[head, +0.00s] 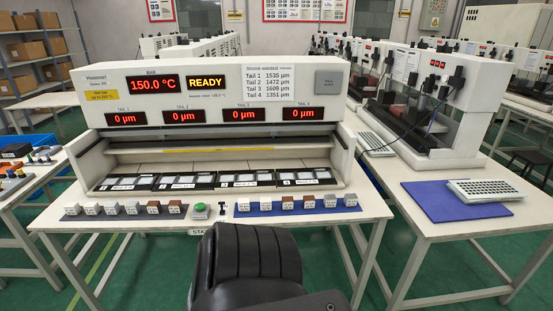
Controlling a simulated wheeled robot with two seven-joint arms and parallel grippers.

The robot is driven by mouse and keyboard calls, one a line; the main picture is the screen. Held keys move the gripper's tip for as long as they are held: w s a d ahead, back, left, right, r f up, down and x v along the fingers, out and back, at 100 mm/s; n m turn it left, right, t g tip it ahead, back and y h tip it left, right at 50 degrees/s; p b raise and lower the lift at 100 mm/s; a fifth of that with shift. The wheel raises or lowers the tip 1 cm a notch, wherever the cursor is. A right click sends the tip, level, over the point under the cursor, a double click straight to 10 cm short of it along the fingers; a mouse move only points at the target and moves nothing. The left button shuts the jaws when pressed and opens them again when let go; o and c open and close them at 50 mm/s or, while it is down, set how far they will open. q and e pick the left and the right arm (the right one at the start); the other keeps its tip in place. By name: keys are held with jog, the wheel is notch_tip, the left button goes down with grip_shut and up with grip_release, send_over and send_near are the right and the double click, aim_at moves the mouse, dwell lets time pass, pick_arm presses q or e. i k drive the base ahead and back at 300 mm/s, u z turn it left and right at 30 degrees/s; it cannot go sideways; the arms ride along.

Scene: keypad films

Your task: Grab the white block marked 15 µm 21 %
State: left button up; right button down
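Small blocks stand in two rows along the front of the white machine's table. The left row (112,208) has several white or grey blocks and brown ones at its right end. The right row (265,203) has white, grey and brown blocks mixed. Their markings are too small to read, so I cannot tell which one is marked 15 µm 21 %. A black part of my own arm rises at the bottom middle, in front of the table's edge. Neither gripper's fingers can be seen.
The white machine (340,115) shows 150.0 °C, READY and 0 µm on its tail displays. Dark-framed trays (247,180) lie behind the blocks. A green button (199,211) sits between the rows. The right table holds a blue mat (440,205) and keyboard (492,191).

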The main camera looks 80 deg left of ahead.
aim_at(265, 202)
jog(key=u, duration=0.5)
jog(key=i, duration=0.85)
jog(key=u, duration=1.25)
jog(key=i, duration=0.45)
jog(key=u, duration=0.35)
